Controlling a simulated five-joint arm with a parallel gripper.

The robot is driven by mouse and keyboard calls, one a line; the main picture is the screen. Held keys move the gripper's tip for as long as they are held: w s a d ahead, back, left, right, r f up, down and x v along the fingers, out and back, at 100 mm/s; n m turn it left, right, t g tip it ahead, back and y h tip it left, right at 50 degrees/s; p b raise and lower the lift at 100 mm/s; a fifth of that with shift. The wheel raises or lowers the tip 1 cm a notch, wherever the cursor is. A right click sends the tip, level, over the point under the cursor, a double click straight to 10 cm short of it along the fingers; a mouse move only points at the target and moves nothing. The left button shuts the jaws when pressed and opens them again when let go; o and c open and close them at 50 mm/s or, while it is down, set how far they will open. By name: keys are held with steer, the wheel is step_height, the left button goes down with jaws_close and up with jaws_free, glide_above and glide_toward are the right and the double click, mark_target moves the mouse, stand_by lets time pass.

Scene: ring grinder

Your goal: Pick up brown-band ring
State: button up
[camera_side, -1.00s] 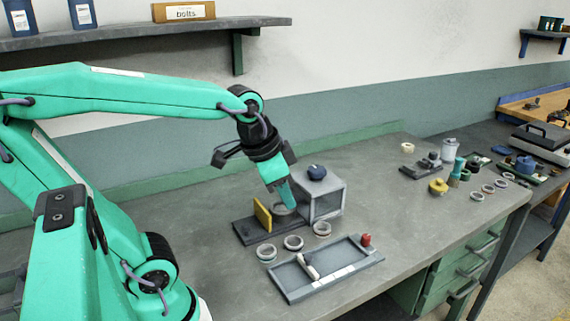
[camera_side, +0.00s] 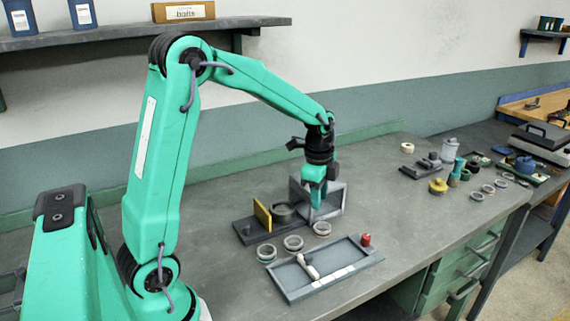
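Three pale rings stand in a slanted row on the bench behind the tray: a left ring (camera_side: 266,253), a middle ring (camera_side: 293,243) and a right ring (camera_side: 321,229). The right ring seems to have a reddish-brown band, but the bands are too small to tell surely. The left ring's band looks teal. My gripper (camera_side: 318,205) points down just behind and above the right ring, apart from it, with no ring seen in it. Its fingers overlap in this side view, so its opening cannot be told.
A grey open-fronted box (camera_side: 338,200) stands directly behind my gripper. Left of it is a dark grinder base (camera_side: 246,232) with a yellow plate (camera_side: 262,213). A shallow grey tray (camera_side: 345,274) holding a pale rod lies in front.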

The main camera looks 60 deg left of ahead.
mark_target(318, 226)
steer(key=w+a+f, duration=0.1)
steer(key=f, duration=0.1)
steer(key=a+f+m, duration=0.1)
steer(key=w+f+m+g, duration=0.1)
steer(key=f, duration=0.1)
steer(key=shift+w+a+f, duration=0.3)
steer(key=shift+a, duration=0.1)
steer(key=shift+f, duration=0.15)
steer(key=shift+s+f, duration=0.1)
steer(key=shift+f, duration=3.65)
steer(key=shift+a, duration=0.1)
jaws_close()
